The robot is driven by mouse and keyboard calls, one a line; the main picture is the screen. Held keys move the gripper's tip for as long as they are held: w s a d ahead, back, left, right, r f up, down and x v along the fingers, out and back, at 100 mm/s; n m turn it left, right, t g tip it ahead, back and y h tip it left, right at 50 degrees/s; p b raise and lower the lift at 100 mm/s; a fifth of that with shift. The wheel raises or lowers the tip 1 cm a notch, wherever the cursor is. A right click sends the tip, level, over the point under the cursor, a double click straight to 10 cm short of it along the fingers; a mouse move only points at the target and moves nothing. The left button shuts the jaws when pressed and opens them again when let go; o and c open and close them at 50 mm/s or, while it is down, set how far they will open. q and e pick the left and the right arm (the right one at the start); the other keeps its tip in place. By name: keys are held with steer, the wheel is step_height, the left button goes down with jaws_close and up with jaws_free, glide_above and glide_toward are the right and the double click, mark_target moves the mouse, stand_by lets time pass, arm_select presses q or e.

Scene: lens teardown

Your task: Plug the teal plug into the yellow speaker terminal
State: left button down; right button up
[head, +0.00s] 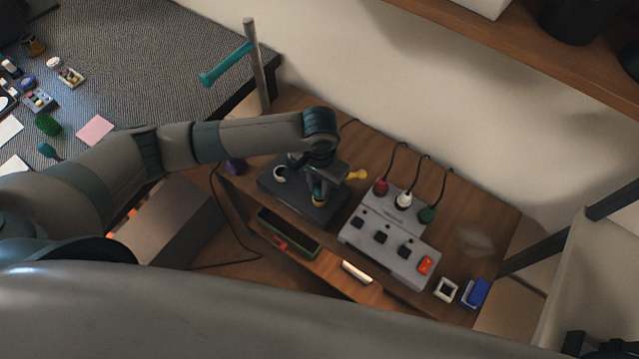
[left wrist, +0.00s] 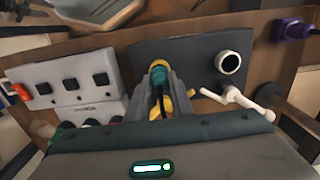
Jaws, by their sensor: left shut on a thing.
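My left gripper (head: 318,194) is over the dark speaker panel (head: 290,205), its fingers pointing down. In the left wrist view the gripper (left wrist: 159,80) is shut on the teal plug (left wrist: 160,76), with a dark cable running back between the fingers. The yellow terminal (head: 318,203) is a ring directly at the plug's tip; its rim (left wrist: 157,63) shows around the plug's far end. The plug lines up with the ring, but I cannot tell how deep it sits. A white ring terminal (left wrist: 229,63) is beside it, empty. My right gripper is not in view.
A yellow lever (head: 357,175) and a white lever (left wrist: 240,98) stick out close to the gripper. A grey switch box (head: 375,258) with red, white and green plugs (head: 404,200) is to the right. An open drawer (head: 290,232) is in front.

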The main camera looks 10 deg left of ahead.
arm_select(q)
steer(key=shift+f, duration=0.4)
steer(key=shift+f, duration=0.25)
stand_by(0.4)
steer(key=shift+f, duration=0.25)
steer(key=c, duration=1.5)
jaws_free()
steer(key=shift+r, duration=0.15)
